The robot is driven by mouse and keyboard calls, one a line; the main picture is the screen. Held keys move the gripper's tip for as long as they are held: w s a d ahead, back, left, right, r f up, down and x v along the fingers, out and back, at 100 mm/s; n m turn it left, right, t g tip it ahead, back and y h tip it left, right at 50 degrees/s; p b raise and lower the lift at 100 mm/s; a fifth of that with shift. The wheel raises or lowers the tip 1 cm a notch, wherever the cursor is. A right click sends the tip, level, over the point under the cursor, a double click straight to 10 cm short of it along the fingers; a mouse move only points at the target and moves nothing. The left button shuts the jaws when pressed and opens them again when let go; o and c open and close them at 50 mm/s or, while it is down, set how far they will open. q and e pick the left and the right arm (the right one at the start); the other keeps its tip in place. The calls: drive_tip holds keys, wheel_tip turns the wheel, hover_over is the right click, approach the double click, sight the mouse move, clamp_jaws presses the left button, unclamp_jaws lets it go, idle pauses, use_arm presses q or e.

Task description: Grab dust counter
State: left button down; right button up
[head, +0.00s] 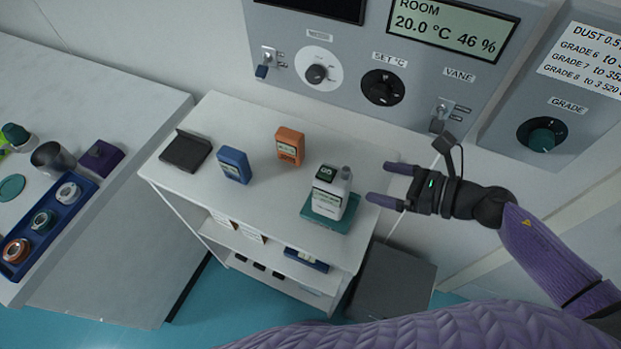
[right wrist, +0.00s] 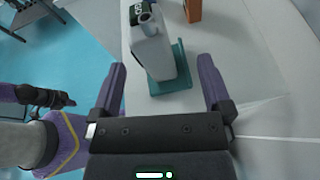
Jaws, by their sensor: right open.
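The dust counter (head: 329,196) is a white upright device with a dark screen and a grey nozzle on top. It stands on a teal base (head: 321,224) at the right end of a white shelf cart. My right gripper (head: 377,183) is open just to its right, fingers pointing at it, apart from it. In the right wrist view the dust counter (right wrist: 151,52) stands ahead, between and beyond the open fingertips (right wrist: 162,77), with nothing held.
A control panel (head: 345,75) rises behind. A side table (head: 95,120) at left holds a blue tray (head: 42,232).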

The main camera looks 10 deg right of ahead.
sight(342, 179)
drive_tip(key=w+a+f, duration=0.1)
drive_tip(key=a, duration=0.2)
drive_tip(key=w+a+f+n, duration=0.1)
drive_tip(key=w+a, duration=0.1)
drive_tip(key=w+a+n+g, duration=0.1)
drive_tip(key=a, duration=0.2)
drive_tip(key=shift+w+a+f+p, duration=0.15)
drive_tip(key=shift+a+f+p, duration=0.2)
drive_tip(key=shift+f, duration=0.05)
clamp_jaws()
